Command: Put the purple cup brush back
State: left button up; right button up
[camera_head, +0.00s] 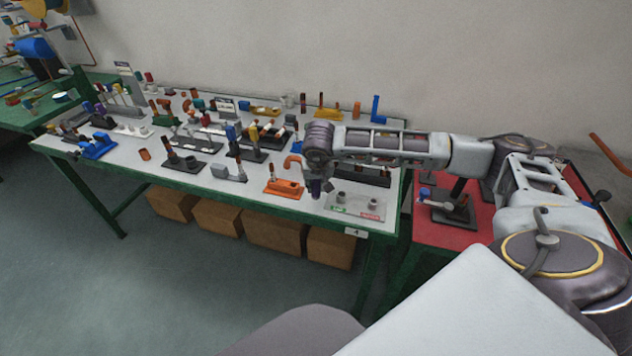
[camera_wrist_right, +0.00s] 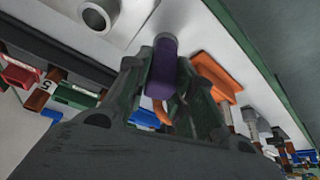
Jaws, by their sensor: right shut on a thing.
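My right gripper (camera_head: 317,190) points down over the front right part of the white table. In the right wrist view its fingers (camera_wrist_right: 165,65) are closed on the purple cup brush (camera_wrist_right: 161,72), whose purple body shows between them. The brush's far end is hard to make out, and in the head view I cannot tell it apart from the dark gripper. A pale plate (camera_head: 347,210) with two grey cups and green and red labels is just right of the gripper. One grey cup (camera_wrist_right: 99,14) shows at the top of the wrist view. My left gripper is not in view.
An orange holder (camera_head: 284,188) stands close left of the gripper. Several dark holders and coloured tools crowd the white table (camera_head: 205,190) behind and to the left. A red-topped table (camera_head: 430,232) is at the right. The front left table strip is fairly clear.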

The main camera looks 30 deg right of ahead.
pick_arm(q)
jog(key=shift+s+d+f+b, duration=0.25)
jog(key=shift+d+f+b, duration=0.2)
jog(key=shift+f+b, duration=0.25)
pick_arm(e)
jog(key=shift+f, duration=0.8)
jog(key=o, duration=1)
jog(key=shift+c, duration=0.2)
jog(key=shift+a+r, duration=0.1)
